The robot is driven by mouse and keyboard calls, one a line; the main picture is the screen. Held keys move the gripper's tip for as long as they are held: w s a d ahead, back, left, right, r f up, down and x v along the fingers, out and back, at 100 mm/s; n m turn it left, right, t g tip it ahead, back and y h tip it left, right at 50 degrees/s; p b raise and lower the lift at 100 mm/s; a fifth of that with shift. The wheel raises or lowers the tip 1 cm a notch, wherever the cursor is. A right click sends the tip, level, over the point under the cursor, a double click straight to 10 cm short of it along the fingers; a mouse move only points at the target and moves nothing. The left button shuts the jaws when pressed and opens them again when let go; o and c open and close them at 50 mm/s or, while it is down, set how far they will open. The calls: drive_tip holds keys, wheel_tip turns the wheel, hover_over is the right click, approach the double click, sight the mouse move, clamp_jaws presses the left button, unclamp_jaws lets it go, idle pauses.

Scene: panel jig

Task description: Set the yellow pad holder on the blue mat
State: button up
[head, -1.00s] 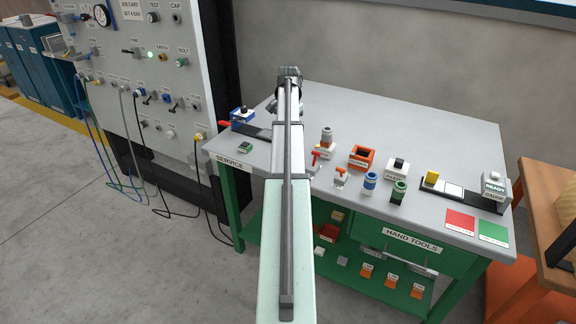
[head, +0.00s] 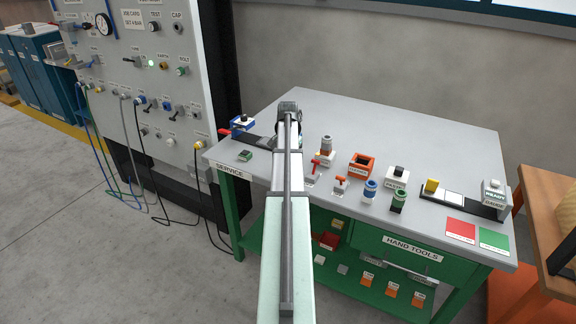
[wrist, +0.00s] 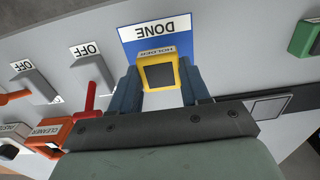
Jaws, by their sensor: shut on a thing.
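The yellow pad holder (wrist: 141,72), a small square piece with a dark centre and a HOLDER label, sits between the two blue-grey fingers of my gripper (wrist: 160,76) in the wrist view. My gripper is shut on it. The blue mat (wrist: 126,40), with a white DONE label, shows just beyond and around the upper part of the holder. The holder overlaps the mat's lower part in this view; I cannot tell whether it touches the mat or hangs above it. In the head view my own arm hides the holder and the mat.
In the wrist view, a grey switch block with a red lever (wrist: 90,96) stands close left of my gripper. An orange CLEANER box (wrist: 52,137) is at lower left. A dark strip (wrist: 300,97) lies to the right, and a green block (wrist: 306,38) at upper right. The bench's back (head: 400,130) is clear.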

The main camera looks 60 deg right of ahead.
drive_tip(key=shift+f, duration=1.15)
drive_tip(key=shift+f, duration=0.15)
drive_tip(key=o, duration=1.2)
wheel_tip(320, 180, up, 12)
drive_tip(key=shift+r, duration=0.2)
